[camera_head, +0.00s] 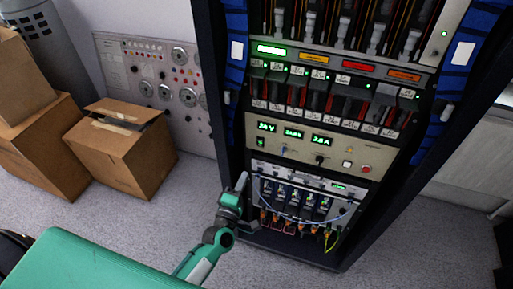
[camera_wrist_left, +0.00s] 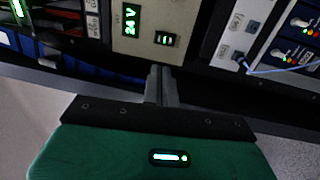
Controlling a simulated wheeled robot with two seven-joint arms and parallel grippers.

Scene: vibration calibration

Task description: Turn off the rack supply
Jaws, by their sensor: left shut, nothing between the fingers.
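The rack supply panel (camera_head: 320,155) is a pale unit in the tall black rack, with green lit readouts (camera_head: 267,127), one reading about 24 V. A small dark switch with a green light (camera_head: 261,142) sits below the left readout. In the left wrist view the readout (camera_wrist_left: 131,20) is at the top and the dark switch (camera_wrist_left: 165,39) lies just beyond the fingertips. My left gripper (camera_head: 241,180) is shut and empty, pointing up at the rack's left edge, below the switch. In the left wrist view its fingers (camera_wrist_left: 160,75) are together. Contact with the panel is not visible. My right gripper is not in view.
Below the supply is a lower unit (camera_head: 300,178) with several modules and loose cables. A red button (camera_head: 366,169) is on the panel's right. Cardboard boxes (camera_head: 125,150) stand on the floor at left, before a grey wall panel (camera_head: 160,80).

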